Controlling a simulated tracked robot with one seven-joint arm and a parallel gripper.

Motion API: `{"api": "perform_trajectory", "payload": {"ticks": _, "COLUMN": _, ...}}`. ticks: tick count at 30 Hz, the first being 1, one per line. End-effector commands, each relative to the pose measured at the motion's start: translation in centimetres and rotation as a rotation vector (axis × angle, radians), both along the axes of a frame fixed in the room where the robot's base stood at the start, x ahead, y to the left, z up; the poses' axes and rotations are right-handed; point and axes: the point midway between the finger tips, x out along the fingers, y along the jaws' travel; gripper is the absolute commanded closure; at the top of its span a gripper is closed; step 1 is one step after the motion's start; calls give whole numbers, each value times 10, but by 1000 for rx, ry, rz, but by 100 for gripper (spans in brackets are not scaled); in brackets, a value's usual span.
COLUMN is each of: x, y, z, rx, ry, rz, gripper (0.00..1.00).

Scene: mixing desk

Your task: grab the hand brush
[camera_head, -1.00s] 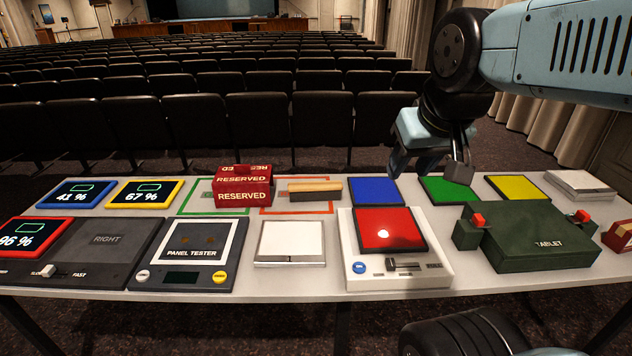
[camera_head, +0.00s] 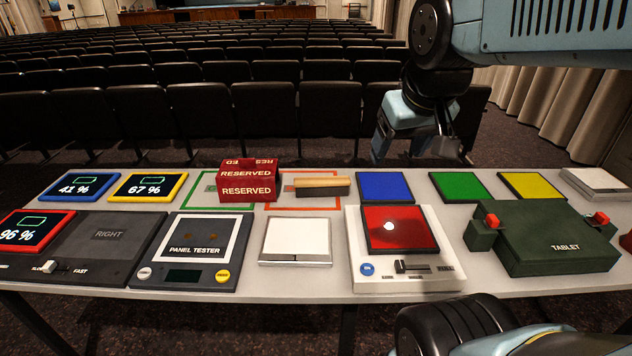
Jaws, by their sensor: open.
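The hand brush (camera_head: 322,183) has a pale wooden top and dark bristles below. It lies on the desk, across the orange-outlined rectangle, just right of the red RESERVED block. My gripper (camera_head: 412,150) is open and empty, above the far edge of the desk. It is to the right of the brush and apart from it, over the area behind the blue and green panels.
The red RESERVED block (camera_head: 248,181) stands close at the brush's left. A blue panel (camera_head: 385,187) lies to its right. A white pad (camera_head: 297,240) and a red panel (camera_head: 399,229) lie in front. A green TABLET box (camera_head: 556,238) stands at right.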

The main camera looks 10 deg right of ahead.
Motion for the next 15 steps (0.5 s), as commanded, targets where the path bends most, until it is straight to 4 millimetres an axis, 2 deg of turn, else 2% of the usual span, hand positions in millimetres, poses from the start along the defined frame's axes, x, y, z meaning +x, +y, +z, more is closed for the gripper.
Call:
{"api": "perform_trajectory", "payload": {"ticks": 3, "x": 25, "y": 2, "z": -5, "rx": -51, "ry": 60, "rz": 51, "gripper": 22}}
{"api": "perform_trajectory", "payload": {"ticks": 8, "x": 62, "y": 5, "z": -17, "rx": -114, "ry": 147, "rz": 150, "gripper": 22}}
{"api": "perform_trajectory", "payload": {"ticks": 15, "x": 117, "y": 7, "z": -45, "rx": -157, "ry": 275, "rz": 315, "gripper": 22}}
